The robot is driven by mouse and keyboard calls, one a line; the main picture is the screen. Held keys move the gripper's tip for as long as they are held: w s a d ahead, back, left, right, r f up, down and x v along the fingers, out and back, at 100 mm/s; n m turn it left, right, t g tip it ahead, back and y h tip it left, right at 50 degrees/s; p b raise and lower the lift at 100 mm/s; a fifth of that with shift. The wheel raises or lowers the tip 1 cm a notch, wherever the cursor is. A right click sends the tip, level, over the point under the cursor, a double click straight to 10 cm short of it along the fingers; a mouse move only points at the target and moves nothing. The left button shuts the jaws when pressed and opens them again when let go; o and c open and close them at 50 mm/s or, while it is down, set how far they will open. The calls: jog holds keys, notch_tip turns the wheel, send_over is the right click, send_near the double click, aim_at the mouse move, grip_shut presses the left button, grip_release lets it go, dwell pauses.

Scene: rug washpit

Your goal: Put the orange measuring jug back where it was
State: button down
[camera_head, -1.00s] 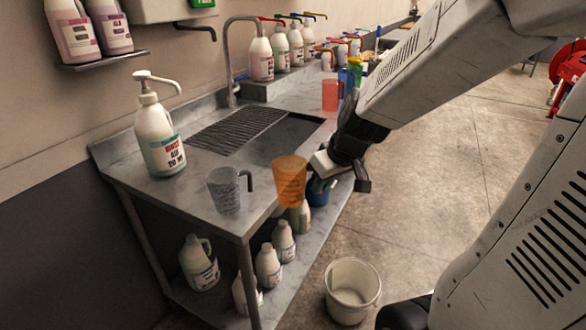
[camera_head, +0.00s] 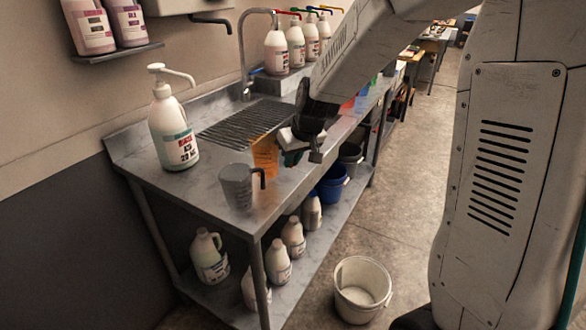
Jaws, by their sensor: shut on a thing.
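The orange measuring jug (camera_head: 265,157) is translucent and upright. It is over the steel bench (camera_head: 204,192), beside the front edge of the drain grate. I cannot tell whether its base touches the bench top. My gripper (camera_head: 288,142) is shut on the jug from its right side. My wrist and fingers hide the jug's right side and handle. A clear grey measuring jug (camera_head: 237,187) with a dark handle stands on the bench just in front of the orange one.
A white pump bottle (camera_head: 173,130) stands at the bench's left. The drain grate (camera_head: 245,123) lies behind the jugs. Several bottles stand on the lower shelf with a blue bucket (camera_head: 332,184). A white bucket (camera_head: 362,290) is on the floor at the front right.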

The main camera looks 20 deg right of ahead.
notch_tip(320, 180, down, 3)
jog(key=shift+f, duration=0.15)
jog(key=c, duration=1.5)
grip_release()
jog(key=v, duration=1.2)
jog(key=s+r+g, duration=0.1)
jog(key=s, duration=0.8)
jog(key=s+a+r+g, duration=0.1)
jog(key=s, duration=0.9)
jog(key=s+a+r+m+g+h, duration=0.1)
jog(key=s, duration=0.8)
jog(key=shift+s+r, duration=0.1)
jog(key=shift+s, duration=0.25)
